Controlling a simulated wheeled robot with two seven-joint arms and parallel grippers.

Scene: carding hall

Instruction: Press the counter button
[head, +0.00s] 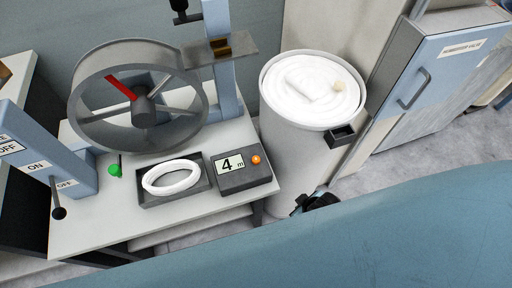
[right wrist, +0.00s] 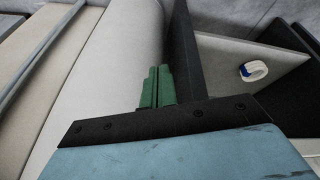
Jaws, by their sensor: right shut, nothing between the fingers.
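The counter (head: 244,178) is a dark box at the right front of the grey table, with a display reading "4 m". Its round orange button (head: 256,160) sits on the top face, right of the display, with nothing over it. My right gripper (right wrist: 157,70) shows in its wrist view as two green fingers close together, shut and empty. In the head view a dark part of my right arm shows low beside the white can, right of and below the counter. The fingertips cannot be made out there. My left gripper is not in view.
A grey wheel (head: 87,122) with a red spoke stands behind the counter. A dark tray (head: 151,200) with a white ring lies left of it. A tall can (head: 297,148) stands right of the table. A lever post (head: 75,172) stands left. The wrist view shows a tape roll (right wrist: 246,71).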

